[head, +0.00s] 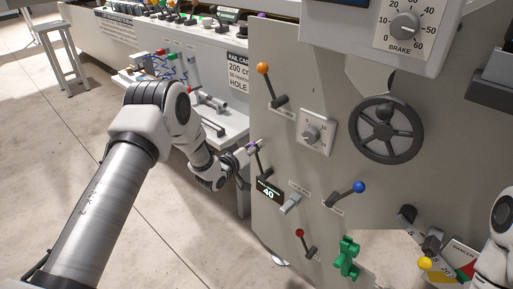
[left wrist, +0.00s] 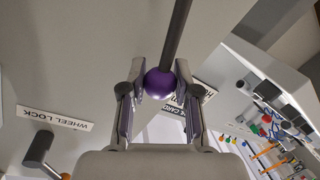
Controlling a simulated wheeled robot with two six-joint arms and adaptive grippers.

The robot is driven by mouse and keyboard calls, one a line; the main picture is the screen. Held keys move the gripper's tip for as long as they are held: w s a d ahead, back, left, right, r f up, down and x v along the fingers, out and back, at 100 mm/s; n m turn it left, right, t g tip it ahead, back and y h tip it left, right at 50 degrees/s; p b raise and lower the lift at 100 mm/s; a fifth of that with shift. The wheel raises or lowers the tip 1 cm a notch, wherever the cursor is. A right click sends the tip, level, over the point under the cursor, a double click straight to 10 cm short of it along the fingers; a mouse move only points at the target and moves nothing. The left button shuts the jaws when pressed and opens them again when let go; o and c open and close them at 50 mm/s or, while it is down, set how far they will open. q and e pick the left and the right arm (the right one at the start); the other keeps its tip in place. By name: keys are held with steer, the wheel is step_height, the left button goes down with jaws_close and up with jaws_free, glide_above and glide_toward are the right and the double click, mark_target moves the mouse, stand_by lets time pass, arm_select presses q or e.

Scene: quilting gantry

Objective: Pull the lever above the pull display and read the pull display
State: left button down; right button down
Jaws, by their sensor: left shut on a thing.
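The lever (head: 261,165) above the pull display has a dark rod and a purple ball knob (left wrist: 159,83). The display (head: 269,191) is a dark panel with a small line of text, too small to read surely, and the number 40 lit in green. My left gripper (head: 251,148) is at the top of the lever and hides most of the knob in the head view. In the left wrist view my left gripper (left wrist: 160,80) has its two fingers shut on the purple knob, one on each side. My right gripper is out of view.
Nearby on the grey panel are an orange-knobbed lever (head: 270,85), a dial (head: 312,134), a grey switch (head: 291,204), a blue-knobbed lever (head: 346,194), a red-knobbed lever (head: 306,244) and a handwheel (head: 386,129). A white bench (head: 205,100) stands behind my left arm.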

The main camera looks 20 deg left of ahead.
arm_select(q)
steer(key=shift+a, duration=0.1)
steer(key=c, duration=0.8)
jaws_free()
steer(key=v, duration=1.2)
